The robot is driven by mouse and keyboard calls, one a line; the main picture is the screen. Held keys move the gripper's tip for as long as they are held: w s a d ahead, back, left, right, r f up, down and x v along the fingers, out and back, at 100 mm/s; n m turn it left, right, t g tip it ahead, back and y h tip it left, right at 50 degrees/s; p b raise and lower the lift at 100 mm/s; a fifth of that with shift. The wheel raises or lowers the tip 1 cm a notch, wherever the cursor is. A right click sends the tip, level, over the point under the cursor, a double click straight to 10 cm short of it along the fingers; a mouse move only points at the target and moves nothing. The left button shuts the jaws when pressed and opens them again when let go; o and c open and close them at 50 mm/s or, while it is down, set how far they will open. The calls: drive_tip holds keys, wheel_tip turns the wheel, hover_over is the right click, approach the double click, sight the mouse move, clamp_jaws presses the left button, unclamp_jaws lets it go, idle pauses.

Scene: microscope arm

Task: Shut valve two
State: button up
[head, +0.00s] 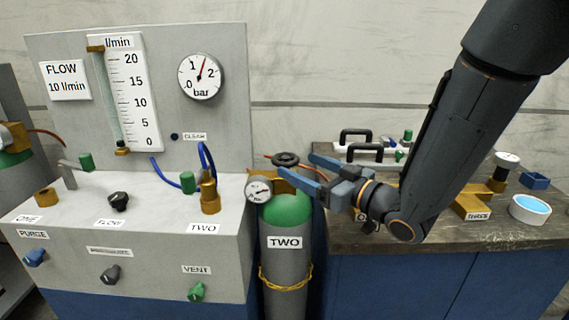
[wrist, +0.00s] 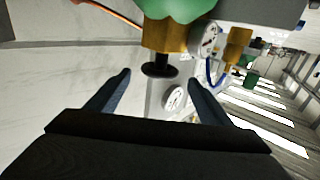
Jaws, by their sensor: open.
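The grey cylinder labelled TWO (head: 285,242) has a green shoulder (head: 288,209) and a brass valve body with a black handwheel (head: 286,159) on top. My gripper (head: 294,164) reaches in from the right with its blue fingers open, close to the handwheel. In the wrist view, the handwheel (wrist: 160,70) shows between the spread fingertips (wrist: 160,77) of my gripper, with brass (wrist: 163,36) and green behind it. Contact cannot be told. A small round gauge (head: 259,189) sits left of the valve; it also shows in the wrist view (wrist: 206,39).
The grey flow panel (head: 220,120) with a dial (head: 200,76) and blue hose (head: 207,155) stands left of the cylinder. A dark bench (head: 450,235) on the right holds a brass block labelled THREE (head: 476,202) and a blue-filled dish (head: 530,208). Another cylinder stands far left.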

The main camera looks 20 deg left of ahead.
sight(275, 155)
drive_tip(key=x, duration=0.6)
drive_tip(key=shift+w+a+p, duration=0.15)
drive_tip(key=shift+a+p, duration=0.15)
drive_tip(key=shift+p, duration=0.1)
